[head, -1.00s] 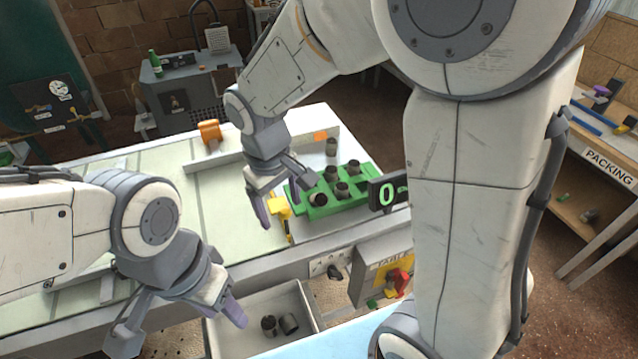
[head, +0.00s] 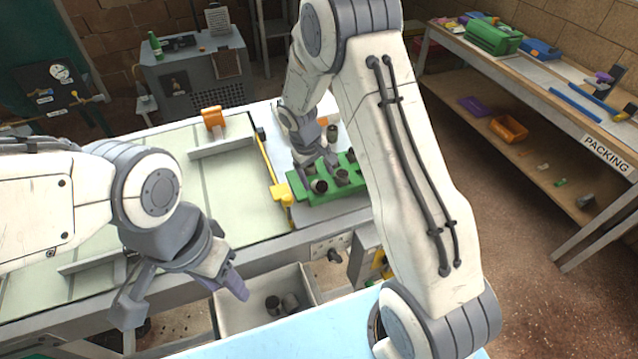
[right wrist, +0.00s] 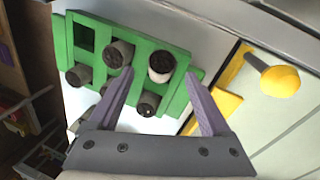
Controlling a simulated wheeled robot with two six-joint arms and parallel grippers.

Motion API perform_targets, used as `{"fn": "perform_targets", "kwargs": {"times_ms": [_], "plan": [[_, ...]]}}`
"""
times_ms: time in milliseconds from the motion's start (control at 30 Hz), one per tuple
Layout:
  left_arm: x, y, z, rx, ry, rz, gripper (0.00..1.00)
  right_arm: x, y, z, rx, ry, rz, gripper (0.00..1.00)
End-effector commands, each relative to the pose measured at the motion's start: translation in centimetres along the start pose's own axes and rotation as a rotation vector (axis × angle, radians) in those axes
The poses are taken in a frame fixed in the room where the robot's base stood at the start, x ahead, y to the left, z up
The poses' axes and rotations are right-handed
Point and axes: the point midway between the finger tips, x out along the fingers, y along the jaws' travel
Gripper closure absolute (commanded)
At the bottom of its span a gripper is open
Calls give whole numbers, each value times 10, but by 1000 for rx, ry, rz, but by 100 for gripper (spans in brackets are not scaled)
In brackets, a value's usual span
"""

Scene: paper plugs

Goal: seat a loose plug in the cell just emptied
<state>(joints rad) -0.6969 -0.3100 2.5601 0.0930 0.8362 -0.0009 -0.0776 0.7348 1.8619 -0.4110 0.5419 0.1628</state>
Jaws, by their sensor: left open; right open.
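A green rack (head: 312,199) with square cells lies on the bench and holds several dark plugs. In the right wrist view the rack (right wrist: 187,98) shows an empty cell (right wrist: 83,38) at its upper left corner. A plug with a pale band (right wrist: 161,68) lies between the fingertips of my right gripper (right wrist: 158,75), which is open over the rack. Another dark plug (right wrist: 119,53) is beside the left finger. In the head view my right gripper (head: 316,168) partly hides the rack. My left gripper (head: 188,298) is open and empty. Two loose plugs (head: 274,305) lie in the grey bin.
The grey bin (head: 236,318) stands at the bench's front edge. Yellow fixture parts (head: 281,192) border the rack's left side. My right arm covers the bench's right part. The pale bench top at left is mostly clear.

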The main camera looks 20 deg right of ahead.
Motion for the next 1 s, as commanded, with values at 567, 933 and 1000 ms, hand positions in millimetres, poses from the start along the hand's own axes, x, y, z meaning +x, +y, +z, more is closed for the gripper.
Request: {"fn": "perform_targets", "kwargs": {"times_ms": [567, 933, 1000], "plan": [[-14, 1, -1, 2, 0, 0, 50, 33, -2, 1, 1, 0, -1, 40], [-14, 1, -1, 2, 0, 0, 50, 32, -2, 1, 1, 0, -1, 100], [-14, 1, -1, 2, 0, 0, 50, 30, -2, 0, 1, 1, 0, 100]]}}
